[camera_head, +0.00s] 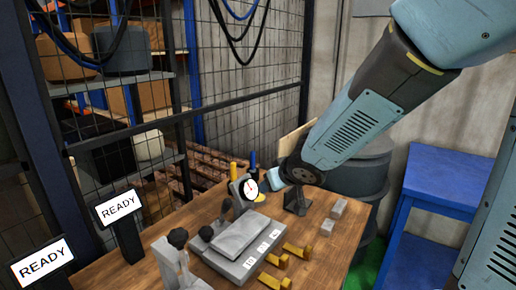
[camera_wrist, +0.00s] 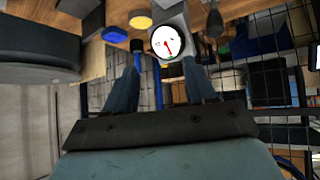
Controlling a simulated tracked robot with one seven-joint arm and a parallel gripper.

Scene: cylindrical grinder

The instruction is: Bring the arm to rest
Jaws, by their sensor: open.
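My arm (camera_head: 345,125) reaches down from the upper right over the wooden table in the head view. My gripper (camera_wrist: 162,62) shows two blue fingers spread apart in the wrist view, with nothing held between them. In the head view the gripper is mostly hidden behind the wrist; a light blue part of it shows beside the dial gauge (camera_head: 251,187). The gauge has a white face, and in the wrist view it (camera_wrist: 166,43) lies beyond the fingertips, between them in the picture. I cannot tell whether they touch it.
The wooden table (camera_head: 315,250) holds a grey machine block (camera_head: 240,248), brass pieces (camera_head: 298,250) and two small grey blocks (camera_head: 338,208). READY signs (camera_head: 118,207) stand at left. A mesh fence (camera_head: 245,75) is behind. A blue table (camera_head: 445,180) and dark drum (camera_head: 360,175) are at right.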

